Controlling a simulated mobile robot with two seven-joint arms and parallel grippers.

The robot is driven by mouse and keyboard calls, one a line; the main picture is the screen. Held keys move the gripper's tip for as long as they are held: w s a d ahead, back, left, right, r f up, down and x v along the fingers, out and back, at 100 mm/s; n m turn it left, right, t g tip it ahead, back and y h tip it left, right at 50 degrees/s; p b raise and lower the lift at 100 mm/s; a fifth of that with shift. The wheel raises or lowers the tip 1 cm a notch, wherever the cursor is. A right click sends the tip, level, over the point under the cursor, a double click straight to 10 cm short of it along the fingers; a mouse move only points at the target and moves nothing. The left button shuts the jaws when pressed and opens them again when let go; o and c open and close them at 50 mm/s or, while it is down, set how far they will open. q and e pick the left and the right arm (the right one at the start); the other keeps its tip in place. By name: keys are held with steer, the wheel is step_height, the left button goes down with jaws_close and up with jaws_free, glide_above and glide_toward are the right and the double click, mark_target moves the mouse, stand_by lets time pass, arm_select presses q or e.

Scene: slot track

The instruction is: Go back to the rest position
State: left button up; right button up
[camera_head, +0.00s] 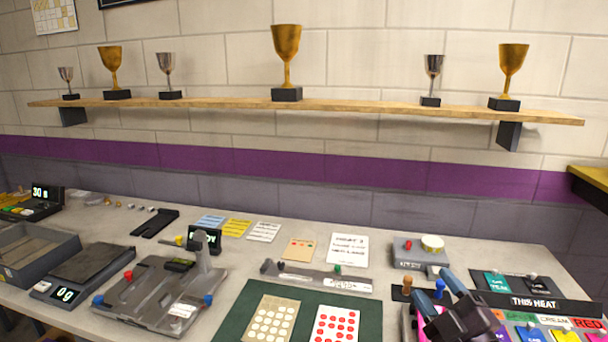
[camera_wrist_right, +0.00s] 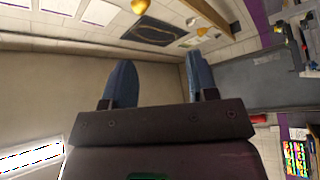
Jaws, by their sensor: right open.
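My right gripper (camera_head: 438,288) is at the lower right of the head view, above the right part of the table. Its dark body shows with blue fingers pointing up and away. In the right wrist view the two blue fingers of the gripper (camera_wrist_right: 159,75) stand apart with nothing between them. It is open and empty. It hides part of the colour-labelled board (camera_head: 590,322) behind and below it. My left gripper is not in the head view.
A wooden shelf (camera_head: 220,102) with several trophies runs along the wall above.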

steer(key=s+d+f+m+g+h, duration=0.3)
steer(key=s+d+f+m+h, duration=0.2)
steer(key=f+m+h, duration=0.35)
steer(key=s+f+m+g+y, duration=0.1)
steer(key=s+f+m+g, duration=0.2)
steer(key=s+f+g, duration=0.6)
steer(key=s+f+m+g, duration=0.3)
steer(key=s+f+g, duration=0.2)
steer(key=s, duration=0.8)
steer(key=w+f+t+b, duration=0.3)
steer(key=f+t, duration=0.1)
steer(key=f, duration=0.4)
steer(key=w+f+t+y+b, duration=0.1)
steer(key=w+f+t+b, duration=0.2)
steer(key=f, duration=0.6)
steer(key=shift+w+n+t+b, duration=0.35)
steer(key=shift+w+t+b, duration=0.1)
steer(key=shift+b, duration=0.1)
